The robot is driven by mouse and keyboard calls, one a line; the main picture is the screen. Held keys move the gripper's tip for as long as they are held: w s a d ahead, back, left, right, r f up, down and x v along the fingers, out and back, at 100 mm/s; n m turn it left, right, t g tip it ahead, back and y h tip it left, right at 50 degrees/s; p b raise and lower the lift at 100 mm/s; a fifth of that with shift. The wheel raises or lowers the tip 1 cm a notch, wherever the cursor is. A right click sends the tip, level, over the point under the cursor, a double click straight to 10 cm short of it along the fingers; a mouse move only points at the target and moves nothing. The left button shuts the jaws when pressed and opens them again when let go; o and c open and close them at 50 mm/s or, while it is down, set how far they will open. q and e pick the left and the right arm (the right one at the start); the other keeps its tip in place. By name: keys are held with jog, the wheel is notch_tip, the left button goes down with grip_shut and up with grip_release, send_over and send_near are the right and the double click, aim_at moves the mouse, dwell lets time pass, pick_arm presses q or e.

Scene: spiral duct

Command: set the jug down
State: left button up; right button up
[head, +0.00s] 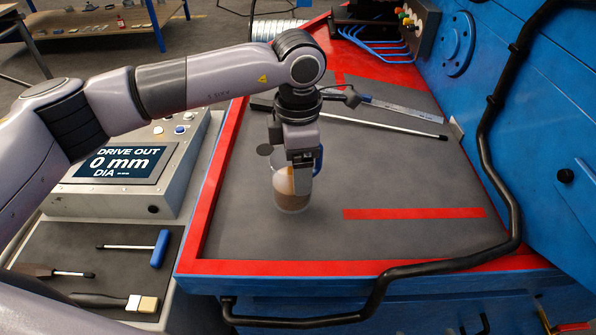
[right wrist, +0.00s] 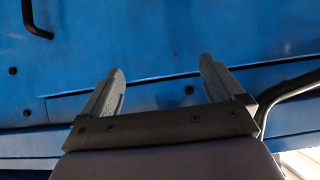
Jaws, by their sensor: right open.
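The jug (head: 287,193) is clear, with a pale tan filling and a blue handle (head: 319,160) on its right side. It is upright over the grey, red-edged worktop (head: 256,235). I cannot tell whether its base touches the worktop. My left gripper (head: 303,181) points down at the jug and appears shut on it near the handle side. The hand hides the jug's top and part of its wall. My right gripper (right wrist: 160,80) is open and empty in the right wrist view, facing a blue panel (right wrist: 160,45).
A red strip (head: 414,213) lies right of the jug. A long rod (head: 385,125) and a steel rule (head: 405,108) lie behind. A black hose (head: 487,150) runs along the right and front edges. A display box (head: 120,170) and a blue-handled tool (head: 160,248) are at left.

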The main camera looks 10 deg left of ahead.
pick_arm(q)
notch_tip(320, 180, down, 3)
jog(key=shift+r, duration=0.1)
jog(key=o, duration=1)
jog(key=shift+c, duration=0.2)
notch_tip(320, 180, up, 12)
jog(key=b, duration=0.1)
